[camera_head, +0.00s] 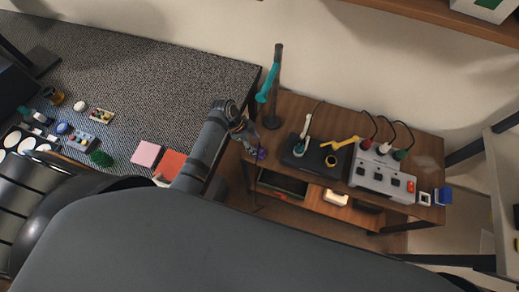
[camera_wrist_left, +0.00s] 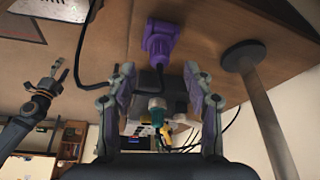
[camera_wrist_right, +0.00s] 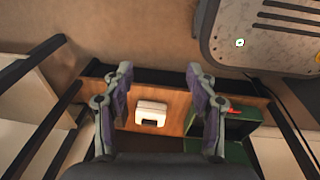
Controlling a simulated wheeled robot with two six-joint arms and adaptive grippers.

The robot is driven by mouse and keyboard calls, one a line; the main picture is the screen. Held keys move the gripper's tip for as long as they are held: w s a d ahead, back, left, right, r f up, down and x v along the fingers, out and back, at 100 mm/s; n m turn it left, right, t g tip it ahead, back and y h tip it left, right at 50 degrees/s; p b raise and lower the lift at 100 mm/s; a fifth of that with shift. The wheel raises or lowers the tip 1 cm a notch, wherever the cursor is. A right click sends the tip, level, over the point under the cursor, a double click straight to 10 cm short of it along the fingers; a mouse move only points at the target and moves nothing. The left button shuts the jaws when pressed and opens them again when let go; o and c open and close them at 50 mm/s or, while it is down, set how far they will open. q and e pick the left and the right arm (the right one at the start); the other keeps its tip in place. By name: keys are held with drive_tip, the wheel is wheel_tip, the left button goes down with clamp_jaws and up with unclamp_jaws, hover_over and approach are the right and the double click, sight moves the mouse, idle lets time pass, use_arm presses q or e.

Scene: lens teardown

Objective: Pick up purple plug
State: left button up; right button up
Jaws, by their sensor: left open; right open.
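The purple plug (camera_head: 261,153) is at the left edge of the wooden table in the head view, just beside my left gripper (camera_head: 248,138). In the left wrist view the purple plug (camera_wrist_left: 160,42) shows whole, beyond the fingertips and roughly centred between them. My left gripper (camera_wrist_left: 158,75) is open, with nothing between its fingers. My right gripper (camera_wrist_right: 159,72) is open and empty in the right wrist view, facing a low shelf. I cannot make it out in the head view.
The wooden table (camera_head: 300,104) carries a stand with a teal part (camera_head: 268,88), a black unit (camera_head: 309,158) and a grey socket box (camera_head: 383,180) with cables. A white item (camera_wrist_right: 151,114) lies on the lower shelf. A grey carpeted surface (camera_head: 160,80) is at the left.

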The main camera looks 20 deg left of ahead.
sight(259, 147)
use_arm(q)
drive_tip(key=x, duration=0.4)
drive_tip(key=shift+d+f, duration=0.1)
drive_tip(key=shift+d, duration=0.1)
drive_tip(key=shift+w+d+f, duration=0.1)
drive_tip(key=shift+f, duration=0.15)
drive_tip(key=c, duration=0.3)
clamp_jaws()
use_arm(e)
drive_tip(key=shift+s+a+r, duration=0.1)
drive_tip(key=shift+s+a, duration=0.05)
drive_tip(key=shift+s, duration=0.25)
